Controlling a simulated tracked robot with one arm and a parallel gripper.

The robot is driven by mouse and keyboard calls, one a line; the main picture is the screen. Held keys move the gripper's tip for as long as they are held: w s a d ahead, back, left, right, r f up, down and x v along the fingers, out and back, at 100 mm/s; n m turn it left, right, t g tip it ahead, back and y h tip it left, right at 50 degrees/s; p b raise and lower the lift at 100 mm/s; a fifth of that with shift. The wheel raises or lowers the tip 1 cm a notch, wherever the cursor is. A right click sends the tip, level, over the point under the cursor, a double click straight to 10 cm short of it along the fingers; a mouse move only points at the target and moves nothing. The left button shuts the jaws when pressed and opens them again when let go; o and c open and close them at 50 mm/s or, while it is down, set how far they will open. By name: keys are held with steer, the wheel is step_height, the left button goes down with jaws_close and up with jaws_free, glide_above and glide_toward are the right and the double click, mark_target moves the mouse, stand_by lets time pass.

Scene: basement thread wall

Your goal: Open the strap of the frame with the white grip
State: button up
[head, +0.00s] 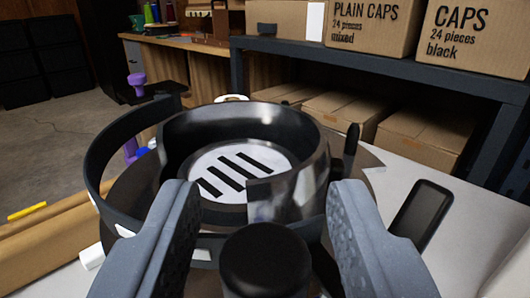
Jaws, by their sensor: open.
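A dark round frame (235,123) stands in front of my gripper (264,188), with a white disc (240,172) bearing black bars inside it. A thin dark curved strap (98,158) stands out from its left side, with a gap between strap and ring. A small white piece (232,98) shows behind the far rim, and another white piece (92,256) at lower left; I cannot tell if either is the white grip. My gripper is open, one finger on each side of a black round knob (265,258). Contact with the knob cannot be told.
A black flat object (422,212) lies on the white surface (475,215) at right. A dark shelf (400,68) with cardboard boxes (370,25) stands behind. A purple object (136,85) shows at back left, and a brown beam or box (50,240) lies at left.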

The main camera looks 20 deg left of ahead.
steer(key=shift+w+a, duration=0.2)
steer(key=shift+w, duration=0.45)
jaws_close()
